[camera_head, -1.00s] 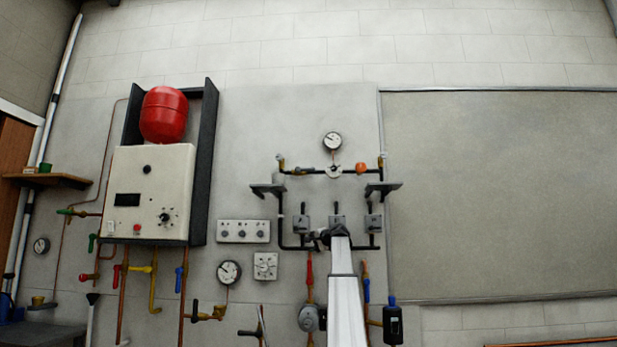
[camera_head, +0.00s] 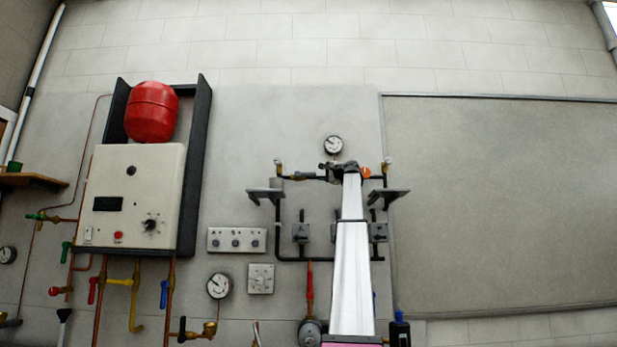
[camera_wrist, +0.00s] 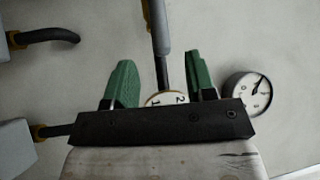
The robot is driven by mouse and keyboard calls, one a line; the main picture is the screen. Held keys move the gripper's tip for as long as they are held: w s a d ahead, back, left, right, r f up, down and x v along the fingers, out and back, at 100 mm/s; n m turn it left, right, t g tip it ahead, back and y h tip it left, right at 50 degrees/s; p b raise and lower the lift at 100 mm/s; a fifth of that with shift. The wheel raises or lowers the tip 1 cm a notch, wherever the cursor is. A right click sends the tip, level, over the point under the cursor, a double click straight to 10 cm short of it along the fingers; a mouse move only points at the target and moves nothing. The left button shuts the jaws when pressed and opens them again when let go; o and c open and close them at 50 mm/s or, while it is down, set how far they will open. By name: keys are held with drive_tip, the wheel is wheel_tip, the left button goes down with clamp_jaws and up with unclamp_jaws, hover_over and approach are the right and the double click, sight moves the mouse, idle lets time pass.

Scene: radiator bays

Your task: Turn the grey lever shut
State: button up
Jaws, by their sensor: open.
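A grey lever (camera_wrist: 161,28) with a yellow edge runs down from the top of the wrist view, along a black pipe (camera_wrist: 162,75). In the head view, this pipe stretch lies left of my gripper (camera_head: 332,172); the lever is too small to make out surely. In the wrist view, the green fingers of my gripper (camera_wrist: 160,62) are spread apart with the pipe between them. The lever's near end is just beyond the fingertips; I see no contact. A numbered white dial (camera_wrist: 166,99) shows between the fingers, partly hidden by the gripper's black bar.
A gauge (camera_head: 333,145) sits above the pipe; it also shows in the wrist view (camera_wrist: 247,93). An orange knob (camera_head: 365,172) is right of my gripper. Grey boxes with black levers (camera_head: 301,232) hang below. Dark brackets (camera_head: 265,192) flank the pipework.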

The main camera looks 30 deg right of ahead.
sight(312, 174)
drive_tip(key=x, duration=0.8)
drive_tip(key=shift+w, duration=0.4)
drive_tip(key=shift+a, duration=0.1)
clamp_jaws()
